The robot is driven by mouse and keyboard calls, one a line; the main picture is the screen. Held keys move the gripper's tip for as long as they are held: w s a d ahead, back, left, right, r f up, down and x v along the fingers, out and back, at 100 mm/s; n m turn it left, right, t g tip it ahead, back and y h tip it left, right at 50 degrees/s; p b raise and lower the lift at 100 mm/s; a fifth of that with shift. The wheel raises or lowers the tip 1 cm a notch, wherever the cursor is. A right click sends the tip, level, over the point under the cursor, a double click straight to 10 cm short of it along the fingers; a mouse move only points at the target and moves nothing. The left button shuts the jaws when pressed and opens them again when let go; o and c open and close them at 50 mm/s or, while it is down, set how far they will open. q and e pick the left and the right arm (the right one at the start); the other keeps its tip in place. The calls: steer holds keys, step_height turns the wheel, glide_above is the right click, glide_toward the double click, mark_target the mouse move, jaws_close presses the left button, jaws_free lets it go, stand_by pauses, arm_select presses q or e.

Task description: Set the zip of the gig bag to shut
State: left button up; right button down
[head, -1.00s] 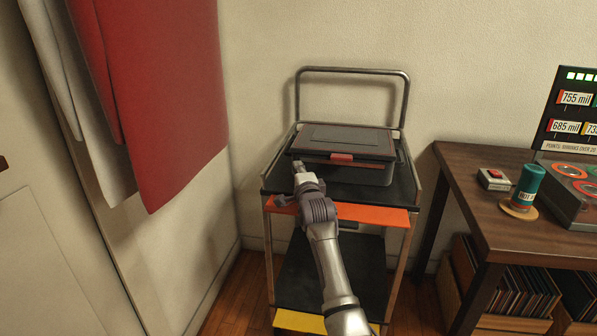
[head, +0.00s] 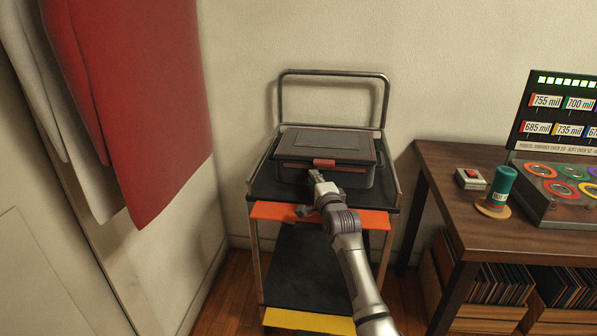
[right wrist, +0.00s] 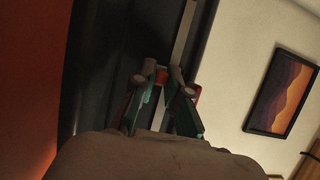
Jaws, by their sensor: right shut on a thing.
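The gig bag (head: 355,147) is a dark, box-like case with red trim and a red tab (head: 324,163) at its front. It lies on the top shelf of a cart, and its lid looks down. My right gripper (head: 314,175) is at the front of the bag, just below and left of the red tab. In the right wrist view its fingers (right wrist: 160,90) are shut on a small orange-red piece (right wrist: 162,77), which looks like the zip pull. The zip line itself is too small and dark to make out. My left gripper is not in view.
The cart (head: 275,211) has an orange front edge and a metal handle (head: 333,72) behind the bag. At the right is a wooden table (head: 440,160) with a red-button box (head: 470,178), a teal can (head: 502,183) and a game console. Red cloth (head: 140,110) hangs at the left.

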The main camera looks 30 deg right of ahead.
mark_target(363, 175)
steer(key=s+d, duration=0.2)
steer(key=s+d+p, duration=0.1)
steer(key=s+d, duration=0.1)
steer(key=shift+d, duration=0.25)
steer(key=s+d, duration=0.2)
steer(key=d, duration=0.1)
steer(key=s+d, duration=0.3)
steer(key=shift+f, duration=0.15)
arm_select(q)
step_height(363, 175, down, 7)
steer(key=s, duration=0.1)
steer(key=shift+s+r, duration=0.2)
arm_select(e)
steer(key=shift+s+d, duration=0.3)
steer(key=shift+d, duration=0.15)
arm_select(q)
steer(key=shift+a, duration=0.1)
arm_select(e)
steer(key=c, duration=1.2)
jaws_free()
steer(key=shift+s+d, duration=0.15)
steer(key=shift+o, duration=0.2)
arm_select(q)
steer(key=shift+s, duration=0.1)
